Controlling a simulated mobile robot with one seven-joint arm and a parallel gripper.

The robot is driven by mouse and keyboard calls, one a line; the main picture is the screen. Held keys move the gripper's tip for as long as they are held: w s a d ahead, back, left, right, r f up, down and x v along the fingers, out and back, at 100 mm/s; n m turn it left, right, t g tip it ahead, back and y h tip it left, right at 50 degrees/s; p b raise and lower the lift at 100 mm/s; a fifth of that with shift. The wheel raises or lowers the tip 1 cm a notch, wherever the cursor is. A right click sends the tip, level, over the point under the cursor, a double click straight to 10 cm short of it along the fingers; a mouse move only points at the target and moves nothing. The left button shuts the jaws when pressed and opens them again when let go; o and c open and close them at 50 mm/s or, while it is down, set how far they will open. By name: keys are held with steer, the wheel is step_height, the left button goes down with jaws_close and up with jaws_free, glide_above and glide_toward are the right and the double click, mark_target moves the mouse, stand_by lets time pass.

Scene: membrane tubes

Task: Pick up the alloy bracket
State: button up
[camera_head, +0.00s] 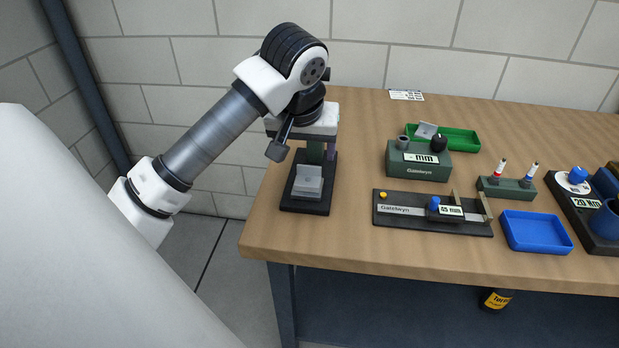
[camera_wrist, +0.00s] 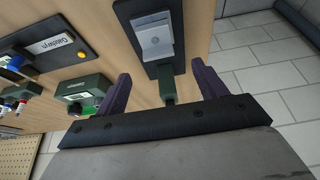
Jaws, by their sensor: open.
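A grey metal piece, which looks like the alloy bracket (camera_head: 308,182), sits on a black-based stand (camera_head: 304,207) at the table's left end. It shows a flat lower part and a raised part, and also appears at the top of the wrist view (camera_wrist: 153,40). My gripper (camera_head: 318,150) is above the rear of the stand, open and empty. In the wrist view its purple fingers (camera_wrist: 160,72) are spread wide, with the stand's green post between them and the grey piece beyond. A second grey angled piece (camera_head: 427,130) lies in the green tray (camera_head: 458,138); I cannot tell for certain which is the bracket.
A green gauge block (camera_head: 418,164) and a black measuring rail (camera_head: 400,218) stand right of the stand. A blue tray (camera_head: 537,232), a green pen holder (camera_head: 507,189) and a torque fixture (camera_head: 590,220) are farther right. Bare wood separates the stand from these.

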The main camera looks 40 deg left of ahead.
mark_target(309, 166)
steer(key=shift+p+x, duration=0.8)
steer(key=shift+x, duration=2.35)
steer(key=shift+d, duration=0.15)
steer(key=c, duration=1.2)
steer(key=shift+o, duration=0.2)
steer(key=shift+r, duration=0.2)
